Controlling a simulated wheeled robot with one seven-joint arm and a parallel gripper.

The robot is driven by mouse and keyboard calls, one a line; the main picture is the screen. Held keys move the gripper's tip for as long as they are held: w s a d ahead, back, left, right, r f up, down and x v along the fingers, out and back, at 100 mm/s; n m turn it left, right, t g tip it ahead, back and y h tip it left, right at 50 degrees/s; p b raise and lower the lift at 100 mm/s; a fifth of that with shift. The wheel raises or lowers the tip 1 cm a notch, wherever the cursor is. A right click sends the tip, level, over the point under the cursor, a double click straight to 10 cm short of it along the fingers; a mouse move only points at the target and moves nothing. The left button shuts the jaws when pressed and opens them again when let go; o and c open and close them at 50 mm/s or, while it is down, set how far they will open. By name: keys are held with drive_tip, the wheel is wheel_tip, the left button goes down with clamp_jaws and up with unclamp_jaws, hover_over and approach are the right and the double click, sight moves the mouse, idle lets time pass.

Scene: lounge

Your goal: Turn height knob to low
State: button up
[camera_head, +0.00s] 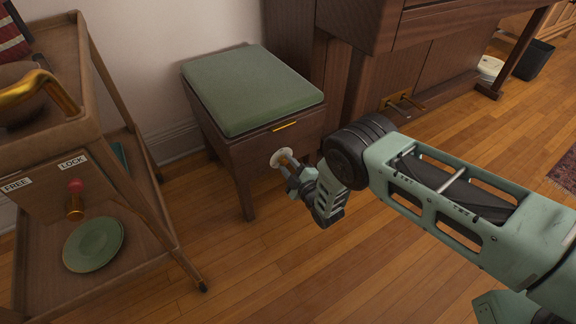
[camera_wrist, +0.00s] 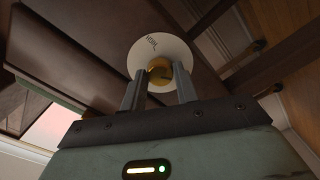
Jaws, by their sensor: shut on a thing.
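The height knob is a small brass knob (camera_wrist: 160,70) in front of a round white dial (camera_wrist: 146,47) in the wrist view. The dial bears small dark lettering near its top that I cannot read surely. In the head view the white dial (camera_head: 280,157) shows at the right side of the wooden bench (camera_head: 262,148) with a green cushion (camera_head: 252,88). My gripper (camera_wrist: 160,80) is shut on the brass knob, one finger on each side. In the head view my gripper (camera_head: 293,169) reaches the dial from the right. The knob itself is mostly hidden there.
A wooden cart (camera_head: 150,218) stands at the left, with a FREE/LOCK panel, a red-tipped lever (camera_head: 75,186) and a green plate (camera_head: 93,244). A piano (camera_head: 385,75) with brass pedals (camera_head: 402,102) stands behind the bench. The wooden floor between cart and bench is clear.

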drive_tip(key=shift+d+f, duration=0.1)
drive_tip(key=o, duration=1)
drive_tip(key=shift+c, duration=0.2)
drive_tip(key=p+v, duration=0.6)
drive_tip(key=v, duration=1.1)
drive_tip(key=shift+s, duration=0.2)
drive_tip(key=shift+d, duration=0.1)
